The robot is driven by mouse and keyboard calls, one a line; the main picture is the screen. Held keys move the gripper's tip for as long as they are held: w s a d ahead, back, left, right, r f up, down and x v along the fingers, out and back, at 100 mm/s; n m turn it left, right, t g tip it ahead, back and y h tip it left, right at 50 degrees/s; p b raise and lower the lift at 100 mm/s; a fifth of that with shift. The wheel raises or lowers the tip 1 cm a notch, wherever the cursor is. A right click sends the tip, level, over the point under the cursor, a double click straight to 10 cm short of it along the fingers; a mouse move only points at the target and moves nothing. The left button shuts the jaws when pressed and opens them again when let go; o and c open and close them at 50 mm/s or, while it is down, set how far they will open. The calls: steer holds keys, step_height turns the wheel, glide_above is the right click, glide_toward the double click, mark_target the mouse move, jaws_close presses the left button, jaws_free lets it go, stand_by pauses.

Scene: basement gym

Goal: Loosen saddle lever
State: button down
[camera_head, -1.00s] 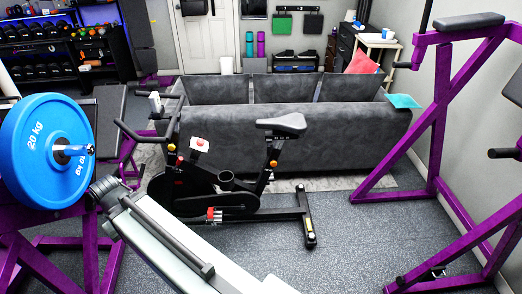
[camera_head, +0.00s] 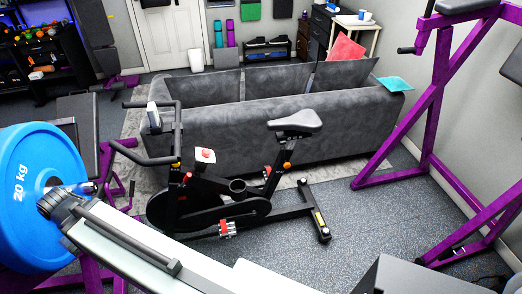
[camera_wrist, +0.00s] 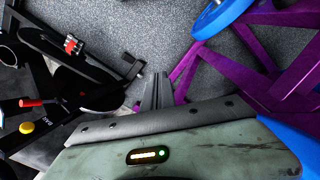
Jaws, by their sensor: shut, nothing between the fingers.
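An orange knob (camera_head: 286,165) shows at the seat post below the saddle; a separate lever there is too small to make out. My arm reaches to the left, with its end in front of the blue weight plate and apart from the bike. In the wrist view my gripper (camera_wrist: 158,90) is shut and empty over the floor. Part of the bike (camera_wrist: 85,85) is at the left there, with a yellow knob (camera_wrist: 26,127) and a red part (camera_wrist: 30,103).
A blue 20 kg plate (camera_head: 32,195) on a purple rack is at the left, close to my arm. A purple frame (camera_head: 432,125) stands at the right. The grey sofa (camera_head: 330,125) is behind the bike. Floor right of the bike (camera_head: 375,215) is clear.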

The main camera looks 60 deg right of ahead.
step_height(320, 180, down, 27)
steer(key=w+d+b, duration=0.2)
steer(key=b, duration=2.5)
steer(key=w+d+f+m+t+h+b, duration=0.1)
steer(key=d+f+h+b, duration=0.1)
steer(key=d+f+b, duration=0.45)
steer(key=w+d+f+h+b, duration=0.1)
steer(key=w+d+f+b, duration=0.2)
steer(key=d, duration=0.6)
steer(key=s+d+r+m+g+h, duration=0.1)
steer(key=s+d+r+h, duration=0.15)
steer(key=d, duration=0.75)
steer(key=s+d+r+h+b, duration=0.1)
steer(key=s+d+r+h, duration=0.15)
steer(key=d, duration=0.75)
steer(key=s+d+r+m+g+h, duration=0.1)
steer(key=s+d+r+h, duration=0.15)
steer(key=d, duration=0.75)
steer(key=s+d+r+g+h, duration=0.2)
steer(key=s+d+r, duration=0.4)
steer(key=s+d, duration=0.3)
steer(key=s+d+r+g+h, duration=0.3)
steer(key=s+d+r, duration=0.4)
steer(key=d, duration=0.8)
steer(key=shift+s+d+n, duration=0.2)
steer(key=shift+s+n, duration=0.1)
steer(key=shift+s, duration=0.9)
